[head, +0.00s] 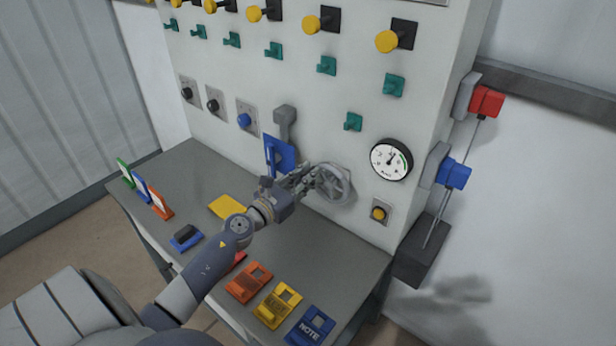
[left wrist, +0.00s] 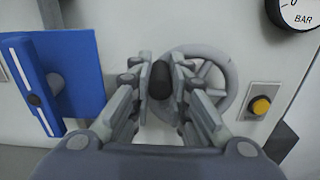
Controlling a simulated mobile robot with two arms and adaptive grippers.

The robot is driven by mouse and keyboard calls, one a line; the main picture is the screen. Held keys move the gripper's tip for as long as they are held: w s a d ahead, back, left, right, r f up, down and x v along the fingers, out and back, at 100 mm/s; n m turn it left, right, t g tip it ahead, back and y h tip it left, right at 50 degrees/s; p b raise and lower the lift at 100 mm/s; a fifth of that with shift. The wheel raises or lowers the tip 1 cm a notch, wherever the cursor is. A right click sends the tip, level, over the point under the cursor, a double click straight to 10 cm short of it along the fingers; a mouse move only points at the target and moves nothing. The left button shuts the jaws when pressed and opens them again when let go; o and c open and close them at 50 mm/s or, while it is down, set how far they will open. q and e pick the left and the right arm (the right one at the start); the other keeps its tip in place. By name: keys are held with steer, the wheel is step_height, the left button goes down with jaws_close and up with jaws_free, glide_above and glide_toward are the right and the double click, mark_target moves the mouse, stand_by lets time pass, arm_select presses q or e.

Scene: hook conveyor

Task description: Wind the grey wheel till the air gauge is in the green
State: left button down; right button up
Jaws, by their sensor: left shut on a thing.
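The grey wheel (head: 335,184) is mounted on the white panel above the grey bench. In the left wrist view the wheel (left wrist: 212,68) shows its rim and spokes, with a dark handle knob (left wrist: 160,80) at its left. My left gripper (head: 310,178) reaches the wheel's left side. In the left wrist view its fingers (left wrist: 160,85) are shut on the dark knob. The air gauge (head: 391,159) is a round white dial with a black rim, up and right of the wheel. A green band lies on its right side; the needle's exact reading is too small to tell. My right gripper is not in view.
A yellow button (head: 379,213) sits right of the wheel. A blue plate (head: 279,155) hangs on the panel to its left. Orange, yellow and blue tags lie along the front of the bench (head: 330,240). A blue box (head: 455,174) juts from the panel's right side.

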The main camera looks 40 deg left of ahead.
mark_target(326, 200)
arm_select(q)
steer(key=d+f+n, duration=0.2)
steer(key=f+n, duration=0.2)
steer(key=n, duration=0.8)
steer(key=d+f+n, duration=0.1)
steer(key=f+n, duration=0.4)
steer(key=n, duration=0.7)
steer(key=shift+s+d+n+b, duration=0.15)
steer(key=shift+d+n+b, duration=0.25)
steer(key=c, duration=1.5)
jaws_free()
steer(key=s, duration=0.8)
steer(key=s+a, duration=0.1)
steer(key=s, duration=0.3)
